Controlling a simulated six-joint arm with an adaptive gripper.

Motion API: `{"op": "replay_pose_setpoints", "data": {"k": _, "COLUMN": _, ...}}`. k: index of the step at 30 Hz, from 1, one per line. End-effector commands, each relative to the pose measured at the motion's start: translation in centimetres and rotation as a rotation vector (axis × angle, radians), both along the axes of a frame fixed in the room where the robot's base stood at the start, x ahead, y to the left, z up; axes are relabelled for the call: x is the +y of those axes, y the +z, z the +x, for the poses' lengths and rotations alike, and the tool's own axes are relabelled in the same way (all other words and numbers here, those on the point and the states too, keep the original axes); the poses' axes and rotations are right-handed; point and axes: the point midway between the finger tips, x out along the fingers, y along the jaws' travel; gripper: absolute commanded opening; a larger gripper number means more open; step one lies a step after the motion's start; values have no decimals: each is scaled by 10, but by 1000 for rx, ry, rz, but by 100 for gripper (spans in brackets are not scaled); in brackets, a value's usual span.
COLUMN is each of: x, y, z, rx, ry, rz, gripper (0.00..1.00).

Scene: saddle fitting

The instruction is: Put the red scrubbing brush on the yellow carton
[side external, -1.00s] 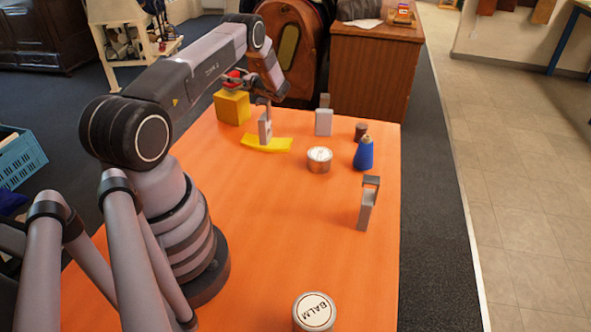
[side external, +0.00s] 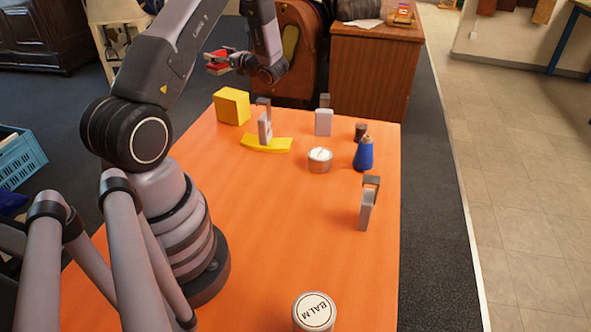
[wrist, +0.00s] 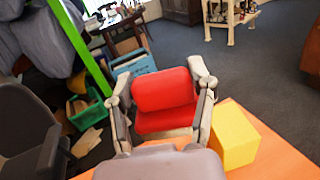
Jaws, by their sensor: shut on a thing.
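The red scrubbing brush (side external: 217,66) is held between the fingers of my gripper (side external: 220,60), raised above the far left of the orange table. In the wrist view the red brush (wrist: 165,95) sits between both fingers of my gripper (wrist: 160,80). The yellow carton (side external: 232,106) stands upright on the table's far left corner, with its top bare. The brush is above the carton, with a clear gap. The carton also shows to the right of the brush in the wrist view (wrist: 235,138).
A yellow curved piece (side external: 266,144) lies right of the carton, with a grey part (side external: 265,128) standing at it. A round tin (side external: 319,160), a blue bottle (side external: 363,155), a brown cylinder (side external: 361,131) and grey parts (side external: 323,122) stand farther right. The table's middle is clear.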

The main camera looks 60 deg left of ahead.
Motion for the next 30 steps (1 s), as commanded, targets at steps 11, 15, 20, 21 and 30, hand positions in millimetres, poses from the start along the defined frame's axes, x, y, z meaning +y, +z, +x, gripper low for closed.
{"op": "replay_pose_setpoints", "data": {"k": 11, "x": 1, "y": -13, "z": 15, "rx": -1, "ry": 1, "rz": 2, "gripper": 17}}
{"op": "replay_pose_setpoints", "data": {"k": 15, "x": 31, "y": -30, "z": 36, "rx": -1, "ry": 1, "rz": 3, "gripper": 17}}
{"op": "replay_pose_setpoints", "data": {"k": 20, "x": 58, "y": -58, "z": 56, "rx": 3, "ry": 0, "rz": 1, "gripper": 17}}
{"op": "replay_pose_setpoints", "data": {"k": 21, "x": 63, "y": -65, "z": 59, "rx": 2, "ry": 0, "rz": 1, "gripper": 17}}
{"op": "replay_pose_setpoints", "data": {"k": 30, "x": 82, "y": -92, "z": 73, "rx": 2, "ry": -1, "rz": 0, "gripper": 17}}
